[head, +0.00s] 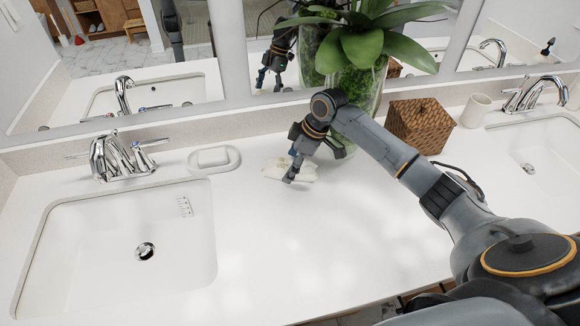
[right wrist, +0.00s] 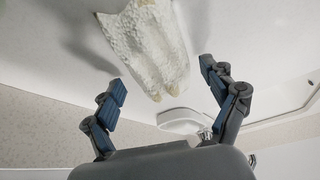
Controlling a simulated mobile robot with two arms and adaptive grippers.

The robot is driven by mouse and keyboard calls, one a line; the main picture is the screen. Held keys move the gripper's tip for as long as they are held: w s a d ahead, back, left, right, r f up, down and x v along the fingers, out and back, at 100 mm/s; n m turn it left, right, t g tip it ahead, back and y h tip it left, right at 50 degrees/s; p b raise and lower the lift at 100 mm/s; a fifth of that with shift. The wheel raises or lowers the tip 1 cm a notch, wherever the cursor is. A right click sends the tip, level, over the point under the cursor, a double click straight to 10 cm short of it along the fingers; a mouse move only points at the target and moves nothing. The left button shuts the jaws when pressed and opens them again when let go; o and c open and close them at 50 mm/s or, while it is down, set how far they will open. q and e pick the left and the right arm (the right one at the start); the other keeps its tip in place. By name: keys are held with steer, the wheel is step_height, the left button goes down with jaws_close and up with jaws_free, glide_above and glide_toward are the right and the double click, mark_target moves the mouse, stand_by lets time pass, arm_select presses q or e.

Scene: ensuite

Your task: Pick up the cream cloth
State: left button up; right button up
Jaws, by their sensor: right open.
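The cream cloth (head: 277,168) lies crumpled on the white counter, between the soap dish and the plant vase. My right gripper (head: 294,170) is over it in the head view and hides part of it. In the right wrist view the cloth (right wrist: 150,45) shows ahead of the open fingers, between and beyond the two fingertips (right wrist: 163,80). The fingers do not appear to touch it. My left gripper is not in view.
A white soap dish (head: 213,159) sits left of the cloth. A glass vase with a plant (head: 362,95), a wicker box (head: 418,125) and a cup (head: 476,110) stand to the right. Sinks lie at left (head: 120,235) and right. The front counter middle is clear.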

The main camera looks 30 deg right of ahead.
mark_target(286, 164)
steer(key=c, duration=1.2)
steer(key=shift+r, duration=0.1)
steer(key=shift+r, duration=0.45)
step_height(286, 164, up, 2)
steer(key=shift+r+b, duration=0.15)
steer(key=shift+b, duration=0.5)
steer(key=s+a+r, duration=0.1)
steer(key=s+r, duration=0.2)
steer(key=s, duration=0.1)
steer(key=s+a+r+b, duration=0.1)
steer(key=s+r, duration=0.2)
steer(key=s, duration=0.2)
steer(key=s+a+r+b, duration=0.1)
steer(key=s+r, duration=0.2)
steer(key=s, duration=0.1)
steer(key=shift+s+a+r, duration=0.25)
steer(key=shift+s+r, duration=0.05)
steer(key=shift+r, duration=0.05)
